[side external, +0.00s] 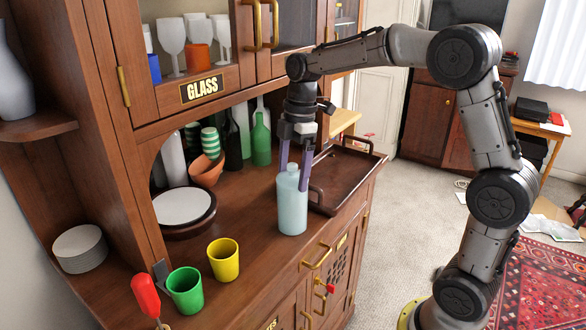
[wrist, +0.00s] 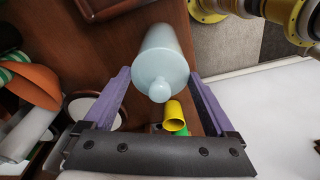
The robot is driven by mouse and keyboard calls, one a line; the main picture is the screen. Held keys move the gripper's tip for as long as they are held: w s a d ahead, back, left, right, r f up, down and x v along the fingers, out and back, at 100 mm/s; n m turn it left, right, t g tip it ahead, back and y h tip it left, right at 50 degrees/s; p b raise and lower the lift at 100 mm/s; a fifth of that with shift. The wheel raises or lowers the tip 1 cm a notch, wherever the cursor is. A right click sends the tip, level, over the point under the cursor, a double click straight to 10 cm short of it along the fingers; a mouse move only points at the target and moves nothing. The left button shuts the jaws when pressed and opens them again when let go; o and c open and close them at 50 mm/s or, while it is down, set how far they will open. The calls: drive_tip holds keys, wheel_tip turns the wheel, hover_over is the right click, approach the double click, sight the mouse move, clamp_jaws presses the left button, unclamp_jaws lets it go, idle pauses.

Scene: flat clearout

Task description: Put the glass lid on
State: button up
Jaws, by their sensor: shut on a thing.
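A pale blue glass bottle (side external: 292,205) with a rounded shoulder and a small knob-like top stands upright on the wooden counter, near its front edge. In the wrist view the bottle (wrist: 163,55) lies between the fingers, its rounded knob towards the camera. My gripper (side external: 293,172) points down from above, its two purple fingers on either side of the bottle's upper part. I cannot tell whether the knob is a separate glass lid.
A brown tray (side external: 329,207) lies right of the bottle. A yellow cup (side external: 223,261), a green cup (side external: 186,291) and a red-handled tool (side external: 146,297) stand to the left. Dark and green bottles (side external: 261,141) and terracotta bowls (side external: 207,172) are behind. A cabinet marked GLASS (side external: 202,87) overhangs the back.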

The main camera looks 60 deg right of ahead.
drive_tip(key=o, duration=1)
drive_tip(key=shift+o, duration=0.2)
drive_tip(key=shift+r, duration=0.15)
wheel_tip(320, 180, up, 14)
drive_tip(key=d, duration=0.1)
drive_tip(key=shift+s+d+f, duration=0.25)
drive_tip(key=shift+s, duration=0.05)
